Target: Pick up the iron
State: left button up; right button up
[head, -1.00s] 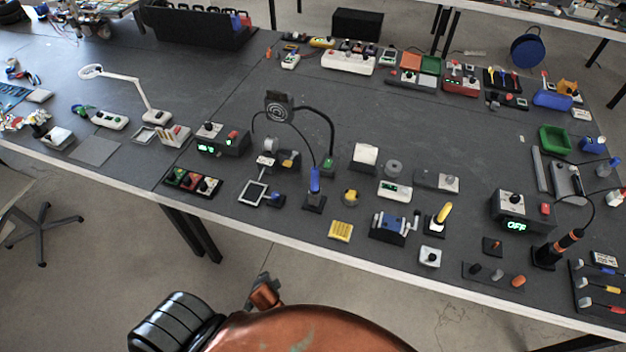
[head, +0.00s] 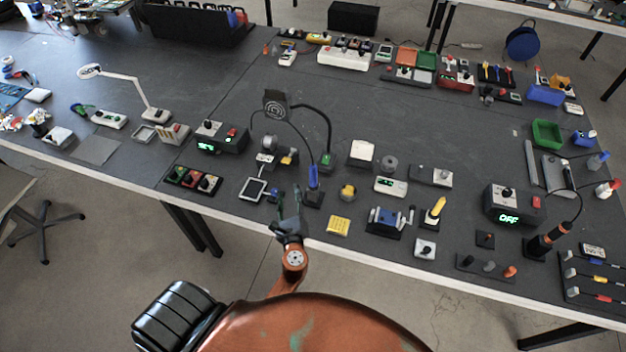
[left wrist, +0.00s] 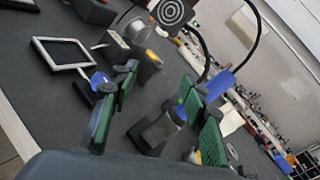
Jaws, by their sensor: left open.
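A soldering iron with a blue handle (head: 313,177) stands upright in a black stand (head: 314,199) near the table's front edge. Its blue handle also shows in the left wrist view (left wrist: 219,85), beyond the right-hand finger. A second iron, black and orange (head: 551,241), stands at the front right of the table. My left gripper (head: 289,200) is open and empty, just left of the blue iron and apart from it as far as I can tell. In the left wrist view the open gripper (left wrist: 160,90) shows green finger pads. My right gripper is not in view.
A framed square (head: 255,188) and a small blue-and-black item (head: 276,196) lie left of my left gripper.

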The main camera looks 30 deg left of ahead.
aim_at(313, 180)
pick_arm(q)
jog(key=w+d+m+t, duration=0.1)
jog(key=d+m, duration=0.1)
jog(key=w+d+m+h, duration=0.1)
jog(key=w+d+m, duration=0.1)
jog(key=m, duration=0.1)
jog(key=w+d+m+t+h, duration=0.1)
jog(key=w+d+m, duration=0.1)
jog(key=shift+w+d+t, duration=0.1)
jog(key=shift+d+t, duration=0.05)
jog(key=shift+t, duration=0.15)
jog(key=x, duration=0.7)
jog(key=shift+w+f+p, duration=0.15)
jog(key=shift+f+p, duration=0.1)
jog(key=shift+p, duration=0.1)
jog(key=shift+c, duration=0.5)
grip_shut()
